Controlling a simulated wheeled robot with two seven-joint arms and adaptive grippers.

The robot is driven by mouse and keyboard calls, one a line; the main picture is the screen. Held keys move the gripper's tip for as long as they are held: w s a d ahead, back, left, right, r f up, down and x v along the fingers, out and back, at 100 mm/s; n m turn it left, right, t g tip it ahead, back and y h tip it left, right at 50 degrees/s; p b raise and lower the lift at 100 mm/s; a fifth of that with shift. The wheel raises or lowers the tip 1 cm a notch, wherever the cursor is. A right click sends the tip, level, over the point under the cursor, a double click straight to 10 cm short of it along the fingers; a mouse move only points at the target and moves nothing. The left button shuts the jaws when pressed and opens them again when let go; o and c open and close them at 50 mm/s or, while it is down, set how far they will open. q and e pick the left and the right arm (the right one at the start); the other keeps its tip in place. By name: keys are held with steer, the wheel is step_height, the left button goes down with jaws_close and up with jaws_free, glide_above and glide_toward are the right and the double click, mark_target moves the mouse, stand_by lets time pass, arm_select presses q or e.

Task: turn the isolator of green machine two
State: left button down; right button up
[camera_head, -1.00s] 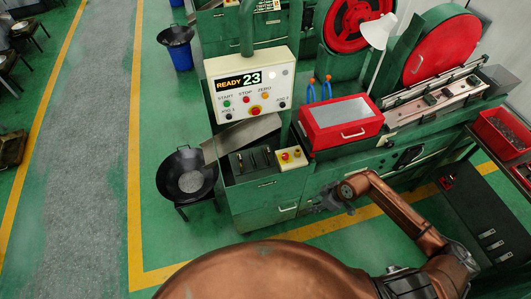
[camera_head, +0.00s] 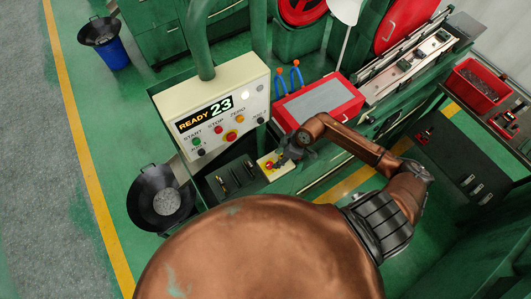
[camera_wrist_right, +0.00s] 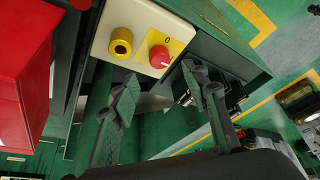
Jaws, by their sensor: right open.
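The isolator (camera_wrist_right: 160,56) is a red round knob on a yellow plate with a 0 above it, in the right wrist view. It sits on a small cream box (camera_wrist_right: 101,49) beside a yellow round knob (camera_wrist_right: 120,42). In the head view the box (camera_head: 262,171) is on the green cabinet top below the panel reading READY 23, partly covered by my gripper. My right gripper (camera_wrist_right: 160,76) is open and empty; its fingertips lie either side of the isolator's lower edge in the picture, with contact unclear. It also shows in the head view (camera_head: 292,150). My left gripper is out of view.
A cream control panel (camera_head: 238,88) stands just behind the cabinet top. A red lidded box (camera_head: 345,96) is to the right. A black pan (camera_head: 160,217) is at the left. Green floor and a yellow line (camera_head: 92,185) lie further left.

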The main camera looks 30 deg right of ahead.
mark_target(270, 164)
steer(key=x, duration=0.3)
steer(key=shift+w+a+p, duration=0.15)
steer(key=shift+p, duration=0.15)
steer(key=x, duration=0.3)
steer(key=shift+w+a+f, duration=0.1)
steer(key=shift+f, duration=0.55)
steer(key=c, duration=0.6)
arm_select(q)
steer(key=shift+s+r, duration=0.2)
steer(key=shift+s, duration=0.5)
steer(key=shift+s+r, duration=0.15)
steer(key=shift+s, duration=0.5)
arm_select(e)
steer(key=c, duration=0.5)
